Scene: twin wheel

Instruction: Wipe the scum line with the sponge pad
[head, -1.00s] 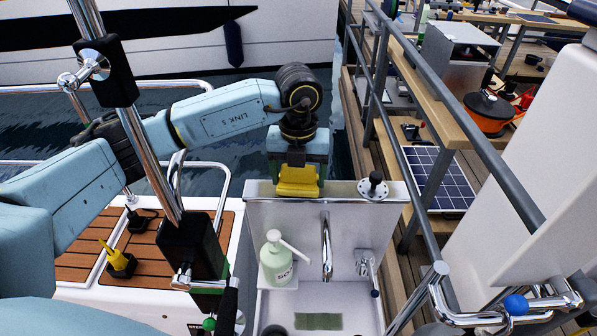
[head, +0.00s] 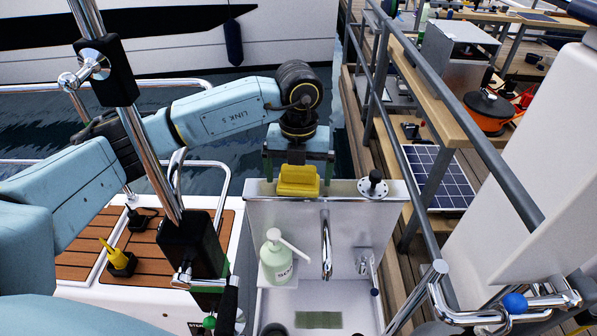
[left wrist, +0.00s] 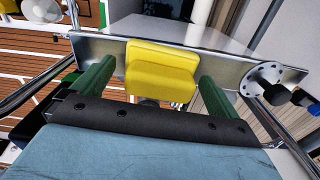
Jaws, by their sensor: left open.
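The yellow sponge pad (head: 298,181) rests on the top ledge of the sink's metal back panel. It also shows in the left wrist view (left wrist: 161,70). My left gripper (head: 299,172) is open above and behind it. In the left wrist view its green fingers (left wrist: 155,76) stand on either side of the sponge, with a visible gap at each side. A dull green strip (head: 318,320), which looks like the scum line, crosses the sink basin (head: 345,300) at the bottom of the head view. My right gripper is not in view.
A soap pump bottle (head: 276,262) stands left of the chrome faucet (head: 326,245). A lever tap (head: 367,268) is to the right. A black knob on a round plate (head: 373,185) sits on the ledge right of the sponge. Metal rails (head: 470,130) run along the right side.

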